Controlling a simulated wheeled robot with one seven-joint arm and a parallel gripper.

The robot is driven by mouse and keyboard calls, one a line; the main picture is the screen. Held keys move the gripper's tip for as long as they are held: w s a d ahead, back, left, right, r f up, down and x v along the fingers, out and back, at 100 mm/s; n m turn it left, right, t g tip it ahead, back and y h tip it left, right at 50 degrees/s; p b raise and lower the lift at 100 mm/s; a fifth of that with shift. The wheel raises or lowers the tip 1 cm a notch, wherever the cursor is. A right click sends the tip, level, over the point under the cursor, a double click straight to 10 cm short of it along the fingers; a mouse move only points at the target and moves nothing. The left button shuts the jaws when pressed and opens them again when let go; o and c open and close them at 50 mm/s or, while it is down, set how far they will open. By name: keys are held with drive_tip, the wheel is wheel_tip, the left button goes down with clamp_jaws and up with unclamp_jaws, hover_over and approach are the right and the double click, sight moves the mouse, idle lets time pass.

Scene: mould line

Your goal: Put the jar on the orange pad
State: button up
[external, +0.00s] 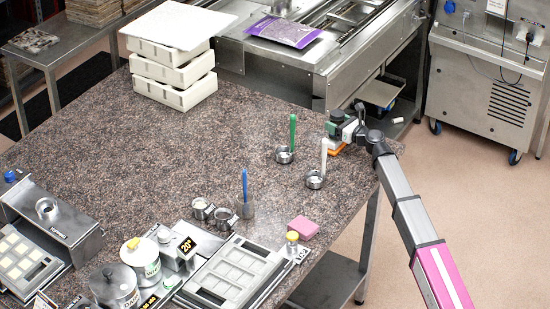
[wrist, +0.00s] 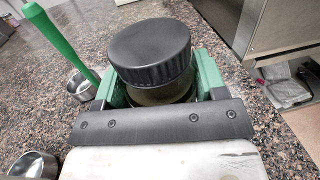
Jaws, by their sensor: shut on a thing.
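The jar has a wide black lid (wrist: 152,50) and a dark, partly see-through body under it. In the wrist view it stands between the green fingers of my gripper (wrist: 158,88), which are shut on it. In the external view my gripper (external: 338,130) is at the right corner of the granite table, and the jar is hard to make out there. The wrist view does not show the pad. Whether the jar's base touches the pad is hidden.
Small metal cups with a green-handled tool (external: 292,135) and a white-handled tool (external: 323,155) stand close to the left of my gripper. A pink block (external: 303,228) lies nearer the front. White stacked trays (external: 172,75) stand at the back left. The table's middle is clear.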

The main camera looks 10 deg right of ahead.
drive_tip(key=shift+f, duration=0.1)
drive_tip(key=o, duration=1.1)
drive_tip(key=shift+s, duration=0.1)
drive_tip(key=v, duration=1.1)
drive_tip(key=shift+s+d, duration=0.25)
drive_tip(key=shift+s, duration=0.05)
